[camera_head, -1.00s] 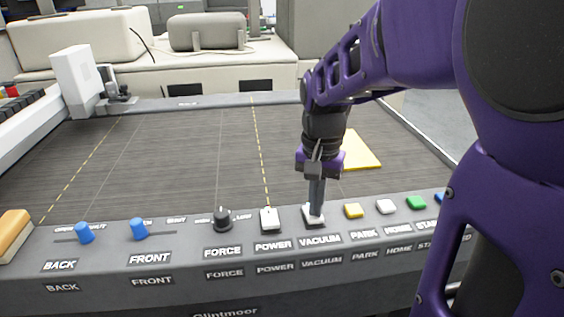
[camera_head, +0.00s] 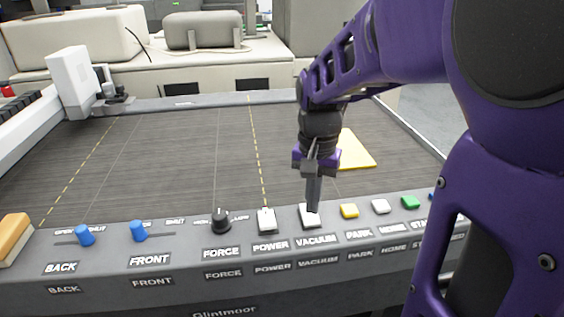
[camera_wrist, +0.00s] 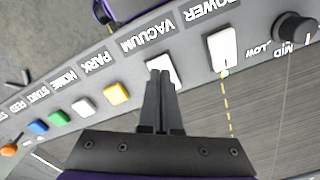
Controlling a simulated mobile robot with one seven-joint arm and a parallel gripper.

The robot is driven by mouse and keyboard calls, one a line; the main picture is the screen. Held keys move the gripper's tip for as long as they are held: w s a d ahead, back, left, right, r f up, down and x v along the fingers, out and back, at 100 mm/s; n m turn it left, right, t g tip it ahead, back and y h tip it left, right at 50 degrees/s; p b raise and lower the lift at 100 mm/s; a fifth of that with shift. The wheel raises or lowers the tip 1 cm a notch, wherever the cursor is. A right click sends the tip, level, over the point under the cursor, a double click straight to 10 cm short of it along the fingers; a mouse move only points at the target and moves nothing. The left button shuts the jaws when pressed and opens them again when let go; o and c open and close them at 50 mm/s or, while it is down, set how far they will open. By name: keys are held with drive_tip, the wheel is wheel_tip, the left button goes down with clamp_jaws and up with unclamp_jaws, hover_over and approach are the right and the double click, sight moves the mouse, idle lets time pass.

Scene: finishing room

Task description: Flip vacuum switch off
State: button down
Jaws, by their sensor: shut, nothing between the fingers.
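The white vacuum switch (camera_head: 309,217) sits on the grey control panel above the VACUUM label, between the POWER switch (camera_head: 266,220) and the yellow PARK button (camera_head: 349,211). My gripper (camera_head: 313,207) is shut and empty, pointing down with its tips at the vacuum switch. In the wrist view, my gripper's closed fingers (camera_wrist: 159,75) cover part of the vacuum switch (camera_wrist: 163,66). The tips look in contact with it or very close; I cannot tell which. The switch's exact tilt is partly hidden by the fingers.
White HOME (camera_head: 381,206) and green START (camera_head: 410,202) buttons are to the right. The black FORCE knob (camera_head: 221,220) and blue sliders (camera_head: 85,235) are to the left. A yellow sheet (camera_head: 355,152) lies on the dark flat bed (camera_head: 170,165) behind the panel.

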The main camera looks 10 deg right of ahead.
sight(311, 219)
drive_tip(key=shift+r+p, duration=2)
drive_tip(key=shift+r, duration=0.55)
